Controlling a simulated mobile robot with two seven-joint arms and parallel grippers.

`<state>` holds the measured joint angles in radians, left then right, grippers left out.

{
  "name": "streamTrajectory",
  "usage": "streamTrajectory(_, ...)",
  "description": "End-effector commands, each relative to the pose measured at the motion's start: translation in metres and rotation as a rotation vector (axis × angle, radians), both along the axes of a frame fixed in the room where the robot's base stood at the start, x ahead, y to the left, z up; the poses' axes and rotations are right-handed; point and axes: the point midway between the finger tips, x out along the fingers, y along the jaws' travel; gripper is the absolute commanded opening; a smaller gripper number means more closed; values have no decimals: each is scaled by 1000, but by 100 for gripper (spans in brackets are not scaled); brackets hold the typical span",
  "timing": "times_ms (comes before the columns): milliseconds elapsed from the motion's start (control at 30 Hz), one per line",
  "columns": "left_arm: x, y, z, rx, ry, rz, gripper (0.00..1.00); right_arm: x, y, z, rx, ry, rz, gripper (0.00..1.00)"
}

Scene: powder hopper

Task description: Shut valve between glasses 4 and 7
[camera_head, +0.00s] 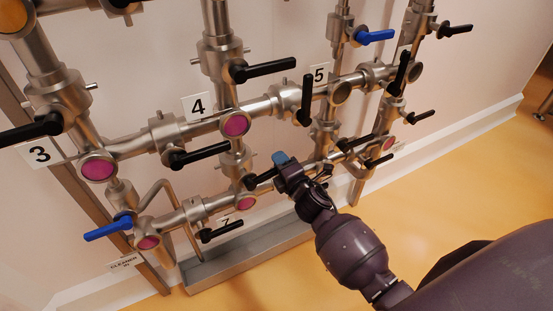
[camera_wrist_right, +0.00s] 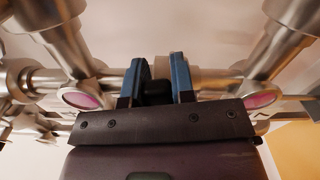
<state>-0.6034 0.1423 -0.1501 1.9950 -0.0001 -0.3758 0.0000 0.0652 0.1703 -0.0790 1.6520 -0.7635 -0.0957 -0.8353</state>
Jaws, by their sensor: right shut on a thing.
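The number 4 plate (camera_head: 198,107) is beside a pink sight glass (camera_head: 235,123) on the upper pipe. The partly hidden number 7 plate (camera_head: 228,221) is near a lower pink glass (camera_head: 246,203). A short vertical pipe joins the two, and its valve has a black handle (camera_head: 262,178) pointing right and slightly up. My right gripper (camera_head: 281,160) is at the outer end of this handle. In the right wrist view, its blue fingers (camera_wrist_right: 156,82) are on either side of a black handle end (camera_wrist_right: 156,91). The fingers partly hide the handle. My left gripper is not in view.
Other black handles stick out close by, one under the number 4 plate (camera_head: 200,154) and one beside the number 7 plate (camera_head: 222,231). Another black handle (camera_head: 306,100) stands upright near the number 5 plate (camera_head: 320,75). A metal trough (camera_head: 250,253) runs below. Open floor (camera_head: 440,185) lies right.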

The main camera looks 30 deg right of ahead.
Motion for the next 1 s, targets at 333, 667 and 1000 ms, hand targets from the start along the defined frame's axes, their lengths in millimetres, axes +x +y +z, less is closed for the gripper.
streamTrajectory(333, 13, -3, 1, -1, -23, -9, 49, 0, -2, -25, 225, 10, -2, 0)
streamTrajectory(667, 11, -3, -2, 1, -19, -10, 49, -2, -1, -38, 314, 22, -2, 0)
streamTrajectory(1000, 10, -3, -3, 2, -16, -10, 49, -3, 0, -42, 324, 29, -5, 0)
